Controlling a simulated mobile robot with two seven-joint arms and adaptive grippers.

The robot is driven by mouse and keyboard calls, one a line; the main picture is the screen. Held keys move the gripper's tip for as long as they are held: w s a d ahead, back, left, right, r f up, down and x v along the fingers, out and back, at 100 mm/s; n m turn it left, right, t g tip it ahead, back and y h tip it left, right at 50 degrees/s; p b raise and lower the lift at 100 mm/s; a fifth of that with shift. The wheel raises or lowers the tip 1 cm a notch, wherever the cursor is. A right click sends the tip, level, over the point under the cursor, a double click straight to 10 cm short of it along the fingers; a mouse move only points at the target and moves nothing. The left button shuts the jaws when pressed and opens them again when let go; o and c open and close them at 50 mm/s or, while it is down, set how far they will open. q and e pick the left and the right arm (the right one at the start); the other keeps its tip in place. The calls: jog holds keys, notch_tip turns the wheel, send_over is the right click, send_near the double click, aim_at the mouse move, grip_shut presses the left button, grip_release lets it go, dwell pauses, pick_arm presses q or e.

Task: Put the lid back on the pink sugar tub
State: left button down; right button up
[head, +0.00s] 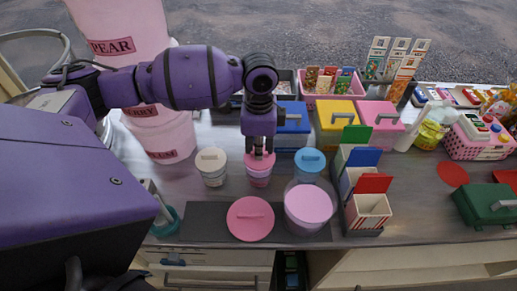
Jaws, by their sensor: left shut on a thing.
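A wide clear tub (330,212) stands open at the front with a flat pink surface inside it. A round pink lid (250,229) with a bar handle lies flat on the dark mat to its left. My left gripper (259,153) points down behind these and is shut on the top of a small pink tub's lid (260,165). The small pink tub (259,181) is directly below; I cannot tell whether its lid sits fully on the rim. The fingers hide the lid's handle. My right gripper is out of view.
A small cream-lidded tub (212,167) stands close left of the gripper, and a blue-lidded one (309,162) close right. Upright paper bags in a rack (368,208) stand right of the clear tub. Blue, yellow and pink boxes (338,116) line the back.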

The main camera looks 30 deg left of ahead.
pick_arm(q)
jog(key=c, duration=1.3)
grip_release()
jog(key=shift+r, duration=3.5)
jog(key=shift+c, duration=0.3)
grip_shut()
jog(key=shift+f, duration=0.1)
